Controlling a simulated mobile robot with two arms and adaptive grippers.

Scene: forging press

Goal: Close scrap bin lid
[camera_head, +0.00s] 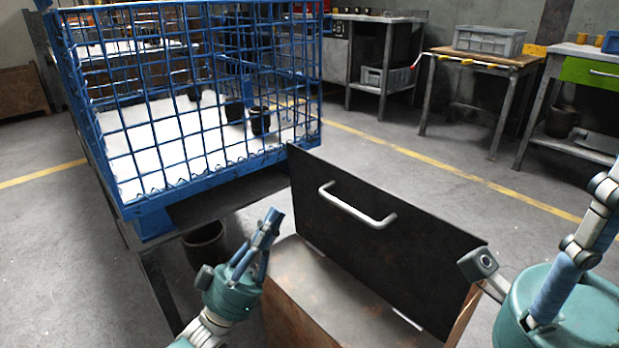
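The scrap bin (335,290) is a rusty brown box at the bottom centre. Its black lid (400,245) stands upright along the far side, with a pale bar handle (357,205) on the face turned to me. My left gripper (262,238) is beside the bin's left edge, with blue fingers extended up and right. It looks open and empty, below and left of the lid, apart from the handle. My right gripper (545,285) is large at the lower right, near the lid's right edge. Its fingertips are not clearly visible.
A blue wire cage (190,110) on a dark stand rises behind left. A dark bucket (204,245) is under it. Tables with a grey crate (489,40) and a green-drawer bench (590,75) stand at the back right. The floor behind the lid is clear.

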